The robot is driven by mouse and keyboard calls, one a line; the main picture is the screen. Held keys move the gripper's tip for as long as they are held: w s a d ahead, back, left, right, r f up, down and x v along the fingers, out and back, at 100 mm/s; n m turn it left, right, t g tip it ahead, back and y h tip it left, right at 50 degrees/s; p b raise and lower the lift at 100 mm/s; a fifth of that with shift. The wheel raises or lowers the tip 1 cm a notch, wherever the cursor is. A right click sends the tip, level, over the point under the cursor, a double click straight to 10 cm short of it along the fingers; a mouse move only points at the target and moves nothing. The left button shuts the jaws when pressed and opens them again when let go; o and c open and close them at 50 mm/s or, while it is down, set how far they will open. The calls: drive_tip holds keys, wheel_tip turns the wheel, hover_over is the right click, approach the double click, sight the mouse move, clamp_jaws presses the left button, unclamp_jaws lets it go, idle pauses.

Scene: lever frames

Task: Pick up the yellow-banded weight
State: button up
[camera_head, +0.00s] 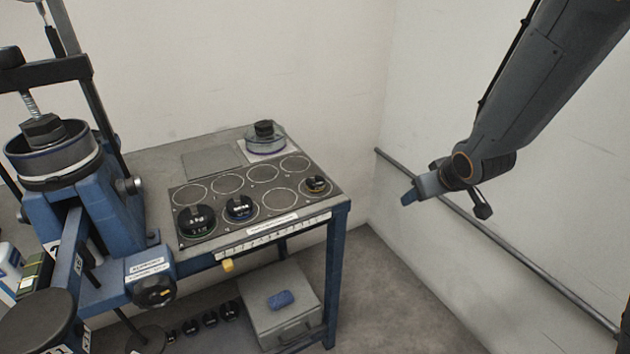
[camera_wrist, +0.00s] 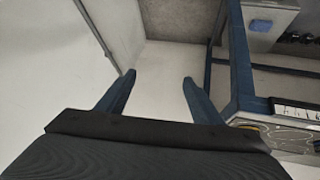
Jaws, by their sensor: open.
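The yellow-banded weight (camera_head: 316,185) is a small black disc with a yellow ring. It sits in the front right circle of the dark tray (camera_head: 268,216) on the blue-legged table. My gripper (camera_head: 409,197) is to the right of the table, apart from the weight and beyond the tray's edge. In the wrist view my gripper (camera_wrist: 158,88) has its two blue fingers spread, with only wall and floor between them. A dark shape with a yellow edge shows at the lower right of that view; I cannot tell surely whether it is the weight.
A green-banded weight (camera_head: 197,221) and a blue-banded weight (camera_head: 239,207) share the tray. A blue press (camera_head: 85,200) is on the left. A wall rail (camera_head: 520,262) runs behind my gripper.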

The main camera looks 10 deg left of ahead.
drive_tip(key=w+a+n+t+y, duration=0.25)
drive_tip(key=w+a+y, duration=0.2)
drive_tip(key=a, duration=0.35)
drive_tip(key=n+g+y+p, duration=0.2)
drive_tip(key=n+g+y, duration=0.35)
drive_tip(key=y, duration=0.35)
approach(316, 180)
drive_tip(key=shift+s+a+n+t, duration=0.15)
drive_tip(key=shift+a+n+t, duration=0.1)
drive_tip(key=shift+a, duration=0.35)
drive_tip(key=shift+s+a+n+t, duration=0.15)
drive_tip(key=shift+a+t, duration=0.1)
drive_tip(key=shift+a, duration=0.3)
drive_tip(key=shift+y+x, duration=0.25)
drive_tip(key=shift+x, duration=0.65)
drive_tip(key=shift+f+p+x, duration=0.15)
drive_tip(key=shift+p+x, duration=0.5)
drive_tip(key=shift+x, duration=0.8)
drive_tip(key=shift+f+p+x, duration=0.1)
drive_tip(key=shift+p+x, duration=0.55)
drive_tip(key=shift+x, duration=0.8)
drive_tip(key=shift+s, duration=0.2)
drive_tip(key=c, duration=1)
drive_tip(key=shift+c, duration=0.8)
drive_tip(key=shift+r, duration=0.15)
